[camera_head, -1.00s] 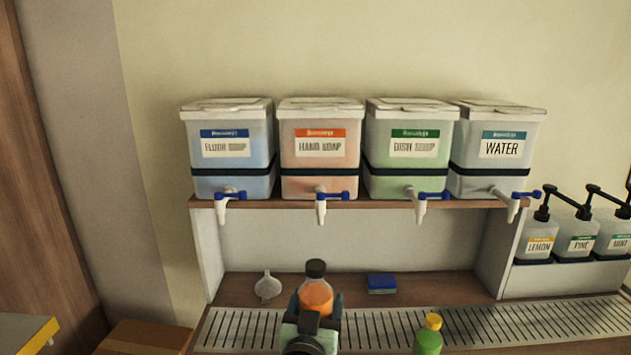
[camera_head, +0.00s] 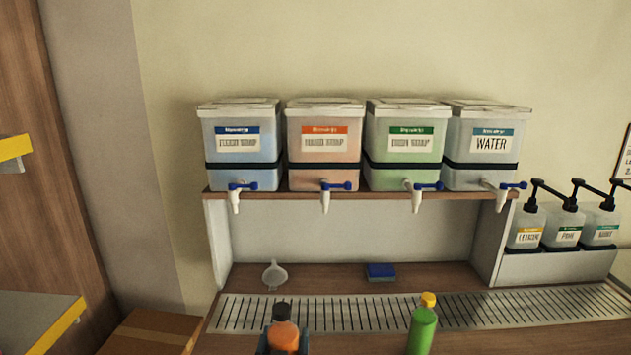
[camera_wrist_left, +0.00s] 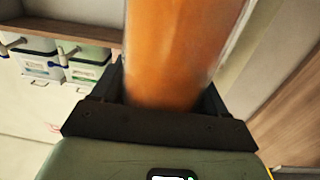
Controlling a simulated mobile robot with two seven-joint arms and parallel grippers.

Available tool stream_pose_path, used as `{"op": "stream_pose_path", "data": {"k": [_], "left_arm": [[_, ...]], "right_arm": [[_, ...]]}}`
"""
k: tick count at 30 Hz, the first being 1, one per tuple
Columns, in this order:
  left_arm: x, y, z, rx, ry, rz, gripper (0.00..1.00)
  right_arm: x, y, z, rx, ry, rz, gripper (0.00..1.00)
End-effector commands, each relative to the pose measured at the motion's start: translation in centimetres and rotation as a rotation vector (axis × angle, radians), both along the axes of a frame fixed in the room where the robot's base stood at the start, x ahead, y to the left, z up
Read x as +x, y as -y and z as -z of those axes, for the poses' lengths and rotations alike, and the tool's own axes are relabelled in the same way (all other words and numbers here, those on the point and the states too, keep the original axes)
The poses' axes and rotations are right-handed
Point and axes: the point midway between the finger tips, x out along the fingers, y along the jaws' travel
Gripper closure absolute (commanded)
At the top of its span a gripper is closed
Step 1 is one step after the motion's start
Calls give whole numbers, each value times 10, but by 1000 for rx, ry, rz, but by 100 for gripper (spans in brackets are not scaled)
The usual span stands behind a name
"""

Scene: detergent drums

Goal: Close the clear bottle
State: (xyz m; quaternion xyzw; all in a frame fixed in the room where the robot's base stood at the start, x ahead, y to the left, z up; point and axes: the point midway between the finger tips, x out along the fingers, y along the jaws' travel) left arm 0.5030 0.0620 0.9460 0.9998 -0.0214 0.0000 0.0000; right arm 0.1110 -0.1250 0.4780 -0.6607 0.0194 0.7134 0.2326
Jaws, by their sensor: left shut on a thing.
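The clear bottle (camera_head: 285,333), filled with orange liquid, shows at the bottom middle of the head view. A black cap (camera_head: 282,312) sits at its top; I cannot tell how tightly it is seated. My left gripper (camera_head: 283,345) is shut around the bottle's body, which looks about upright. In the left wrist view the orange bottle (camera_wrist_left: 180,55) stands between the dark fingers, and its top is out of frame. The bottle's lower part is hidden in the head view. My right gripper is not in view.
A green bottle with a yellow cap (camera_head: 422,328) stands to the right. Behind are a slotted drain strip (camera_head: 370,312), a white funnel (camera_head: 274,275) and a blue sponge (camera_head: 380,271). Drums with taps line the shelf (camera_head: 370,195); pump bottles (camera_head: 565,225) stand right.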

Motion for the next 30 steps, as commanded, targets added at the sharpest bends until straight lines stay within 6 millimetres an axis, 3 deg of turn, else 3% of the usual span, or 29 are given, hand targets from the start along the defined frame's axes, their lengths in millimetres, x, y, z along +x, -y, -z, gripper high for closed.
{"op": "stream_pose_path", "data": {"k": [3,7,12,18,19,30], "left_arm": [[-9,-36,50,5,-8,-43,88],[-29,-67,94,4,-8,-59,88],[-55,-92,132,0,-4,-56,88],[-83,-111,159,0,-2,-45,88],[-88,-113,163,-1,-3,-43,88],[-83,-111,121,3,2,-41,88]], "right_arm": [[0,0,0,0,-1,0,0],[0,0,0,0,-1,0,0],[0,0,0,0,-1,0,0],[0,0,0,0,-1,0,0],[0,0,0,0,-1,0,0],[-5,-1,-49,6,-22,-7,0]]}}
